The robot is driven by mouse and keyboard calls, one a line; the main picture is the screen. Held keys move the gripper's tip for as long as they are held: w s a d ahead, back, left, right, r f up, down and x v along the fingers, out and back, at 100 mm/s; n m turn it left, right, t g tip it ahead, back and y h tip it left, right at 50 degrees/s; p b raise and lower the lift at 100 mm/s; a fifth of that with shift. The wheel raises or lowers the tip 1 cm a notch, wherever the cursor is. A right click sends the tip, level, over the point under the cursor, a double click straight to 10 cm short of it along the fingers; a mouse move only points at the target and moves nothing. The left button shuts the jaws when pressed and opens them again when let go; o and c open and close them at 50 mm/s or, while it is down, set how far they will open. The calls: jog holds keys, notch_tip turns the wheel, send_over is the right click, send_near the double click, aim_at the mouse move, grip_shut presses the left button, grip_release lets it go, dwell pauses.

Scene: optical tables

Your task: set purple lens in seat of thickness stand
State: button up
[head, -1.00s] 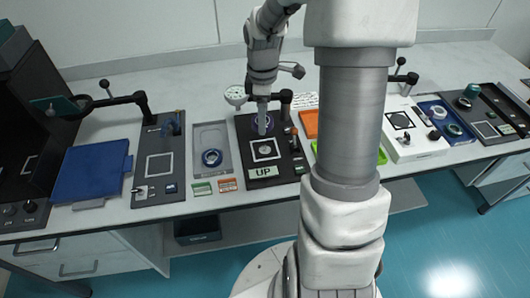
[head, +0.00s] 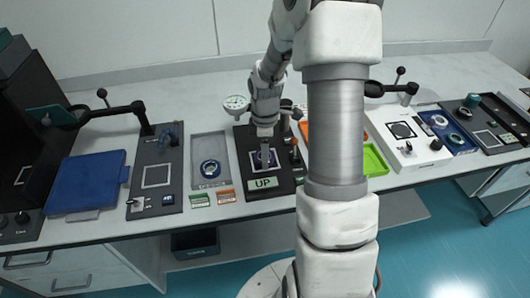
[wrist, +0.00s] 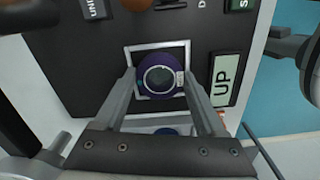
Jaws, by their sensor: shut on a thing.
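The purple lens (wrist: 160,58), a dark purple ring around a clear grey centre with a small pale label, sits between the fingertips of my gripper (wrist: 160,82) in the wrist view. My gripper (head: 265,165) is shut on it and points down in the head view. The thickness stand (head: 246,146) is a black plate with a dial gauge (head: 236,103) at its back and an "UP" display (head: 264,184) at its front. The lens lies within the outline of the pale square seat (wrist: 157,46). I cannot tell if it touches the seat.
Left of the stand, a grey tray (head: 209,141) holds another lens ring (head: 210,169), with green (head: 200,201) and orange (head: 227,197) cards in front. Right are an orange tray (head: 305,130), a green tray (head: 374,159) and a white device (head: 421,154). A knob (head: 294,142) stands close right of my gripper.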

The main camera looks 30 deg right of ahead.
jog(key=shift+f, duration=0.2)
jog(key=o, duration=1.5)
jog(key=shift+r, duration=0.1)
notch_tip(320, 180, up, 12)
jog(key=p, duration=0.2)
jog(key=shift+r, duration=0.15)
